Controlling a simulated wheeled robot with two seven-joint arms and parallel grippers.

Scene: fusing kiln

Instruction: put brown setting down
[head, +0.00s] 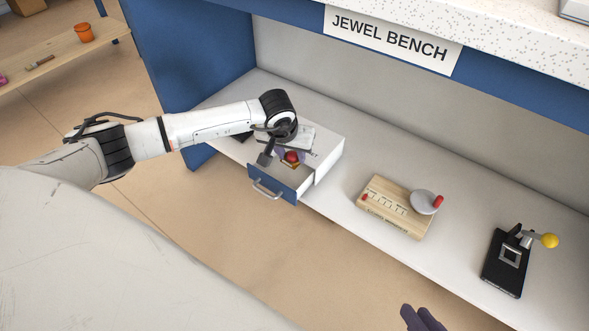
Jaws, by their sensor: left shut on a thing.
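My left gripper (279,154) reaches down into the open drawer (290,181) of a white box with a blue front. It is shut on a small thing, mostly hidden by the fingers. A red round piece (291,156) and a small brown-yellow piece, probably the brown setting (291,164), show right at the fingertips. I cannot tell whether the setting touches the drawer floor. Purple fingertips of my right gripper (422,318) show at the bottom edge; how far apart they are is unclear.
On the white bench (338,205) stand a wooden block with a grey disc and red parts (391,218) and a black device with a yellow knob (503,270). The bench between them is clear. A wooden shelf (52,58) with an orange pot (84,32) is at upper left.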

